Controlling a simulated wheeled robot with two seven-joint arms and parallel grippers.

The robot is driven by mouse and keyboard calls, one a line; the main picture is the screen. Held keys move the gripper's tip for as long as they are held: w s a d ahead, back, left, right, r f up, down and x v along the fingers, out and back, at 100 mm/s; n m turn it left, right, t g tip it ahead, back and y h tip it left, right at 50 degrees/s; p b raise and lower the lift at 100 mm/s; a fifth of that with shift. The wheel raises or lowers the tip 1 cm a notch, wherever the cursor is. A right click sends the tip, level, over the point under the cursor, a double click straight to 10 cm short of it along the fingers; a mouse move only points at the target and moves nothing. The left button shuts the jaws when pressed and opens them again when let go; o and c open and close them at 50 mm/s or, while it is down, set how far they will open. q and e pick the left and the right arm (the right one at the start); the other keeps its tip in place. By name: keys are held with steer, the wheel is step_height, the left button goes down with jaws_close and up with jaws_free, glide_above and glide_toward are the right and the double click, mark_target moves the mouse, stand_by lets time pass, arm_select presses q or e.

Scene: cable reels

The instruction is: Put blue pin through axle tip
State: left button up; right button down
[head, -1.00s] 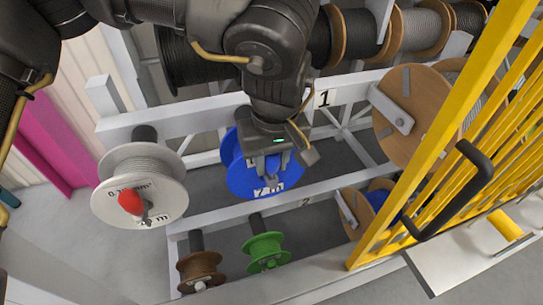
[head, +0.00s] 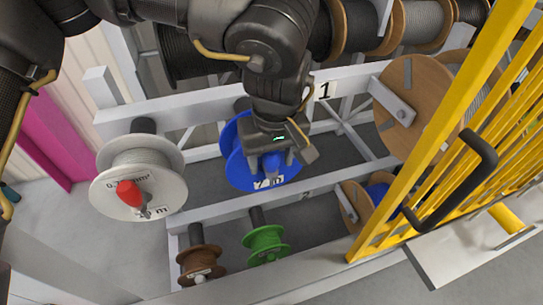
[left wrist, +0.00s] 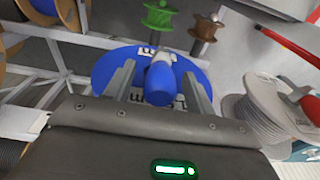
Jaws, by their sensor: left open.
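The blue reel (head: 236,160) hangs on the rack below the upper beam, with a white label on its face. It also shows in the left wrist view (left wrist: 108,68). The blue pin (left wrist: 160,84) shows its rounded handle in front of the reel's centre, at the pale axle tip (left wrist: 163,59). The handle hides how far the pin goes through the tip. My left gripper (head: 275,166) is open in front of the reel. Its two fingers stand either side of the pin's handle, with gaps visible in the left wrist view. My right gripper is not in view.
A white reel (head: 105,190) with a red pin (head: 129,193) hangs to the left. A brown reel (head: 199,264) and a green reel (head: 266,243) hang below. A yellow barred gate (head: 440,145) with a black handle stands at the right.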

arm_select(q)
steer(key=shift+r, duration=0.1)
steer(key=r, duration=0.7)
steer(key=s+r, duration=0.1)
steer(key=r, duration=0.2)
steer(key=shift+s+d+r, duration=0.1)
steer(key=shift+d+r, duration=0.15)
steer(key=shift+a, duration=0.1)
